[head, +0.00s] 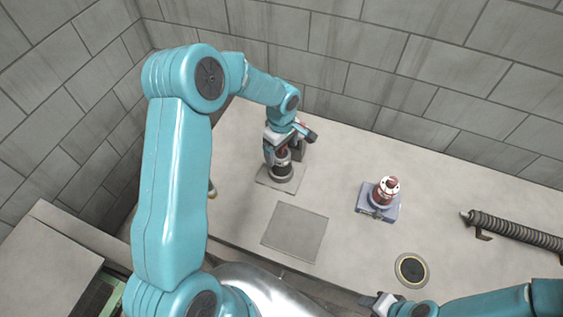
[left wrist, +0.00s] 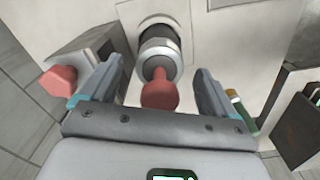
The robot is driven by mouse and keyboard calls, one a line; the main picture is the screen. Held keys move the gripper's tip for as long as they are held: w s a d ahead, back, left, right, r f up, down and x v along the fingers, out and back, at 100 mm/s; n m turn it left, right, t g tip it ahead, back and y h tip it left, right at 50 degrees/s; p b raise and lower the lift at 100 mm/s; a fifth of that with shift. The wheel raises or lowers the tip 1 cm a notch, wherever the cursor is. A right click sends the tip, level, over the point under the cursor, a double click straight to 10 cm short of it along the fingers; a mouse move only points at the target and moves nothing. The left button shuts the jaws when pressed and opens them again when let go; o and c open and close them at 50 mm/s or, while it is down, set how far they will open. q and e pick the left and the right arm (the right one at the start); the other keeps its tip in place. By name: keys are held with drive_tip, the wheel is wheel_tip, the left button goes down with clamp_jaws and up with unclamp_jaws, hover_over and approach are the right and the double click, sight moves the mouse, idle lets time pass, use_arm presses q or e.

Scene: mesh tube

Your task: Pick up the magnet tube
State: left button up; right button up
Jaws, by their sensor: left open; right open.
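A red-topped tube with a dark and silver body, apparently the magnet tube (head: 281,171), stands upright on a square grey plate (head: 263,179). In the left wrist view its red knob (left wrist: 160,93) is nearest the camera, with the silver and black body (left wrist: 158,48) beyond. My left gripper (head: 277,149) is above it. In the left wrist view its open fingers (left wrist: 155,75) stand on either side of the tube, with visible gaps. In the head view the arm and gripper partly hide the tube's top. My right gripper (head: 374,302) is open and empty at the bottom edge.
A grey block with a red knob (left wrist: 57,82) stands close left of the fingers in the wrist view. A red and white fixture on a blue-grey base (head: 383,196), a round port (head: 411,269) and a ribbed dark spring-like tube (head: 514,229) lie farther right. A flat square plate (head: 295,232) is bare.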

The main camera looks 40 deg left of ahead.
use_arm(q)
drive_tip(key=shift+w+f, duration=0.15)
drive_tip(key=shift+f, duration=0.4)
drive_tip(key=shift+s+r, duration=0.2)
drive_tip(key=shift+s, duration=0.15)
drive_tip(key=shift+c, duration=0.3)
drive_tip(key=shift+w+d+f, duration=0.1)
drive_tip(key=shift+w+f, duration=0.05)
drive_tip(key=shift+w, duration=0.1)
drive_tip(key=c, duration=1.5)
drive_tip(key=shift+s, duration=0.15)
clamp_jaws()
